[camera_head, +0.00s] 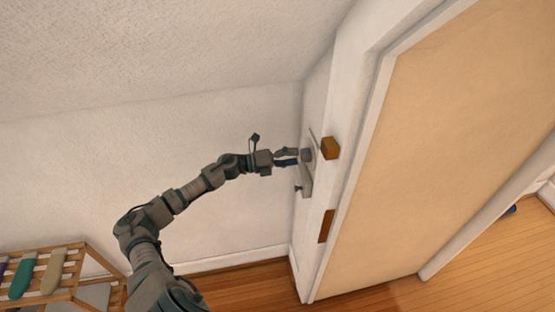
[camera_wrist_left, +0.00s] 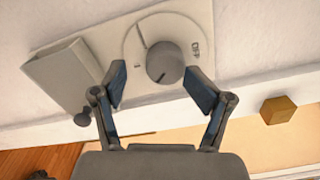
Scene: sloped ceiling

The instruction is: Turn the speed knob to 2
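The speed knob (camera_wrist_left: 165,62) is a round grey knob on a pale dial plate (camera_wrist_left: 140,88). "OFF" is printed to its right in the left wrist view, and a dark line marks the dial at its upper left. No readable 2 shows. The knob also shows on the wall in the head view (camera_head: 308,155). My left gripper (camera_wrist_left: 156,76) is open, with one finger to each side of the knob and visible gaps between. In the head view my left gripper (camera_head: 288,157) reaches the wall at the knob. My right gripper is not in view.
A pale box-like cover (camera_wrist_left: 62,72) and a small dark knob (camera_wrist_left: 83,119) sit left of the dial. A wooden block (camera_head: 331,148) sticks out by the door frame, with another (camera_head: 326,226) below. A slatted rack (camera_head: 70,262) stands at lower left.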

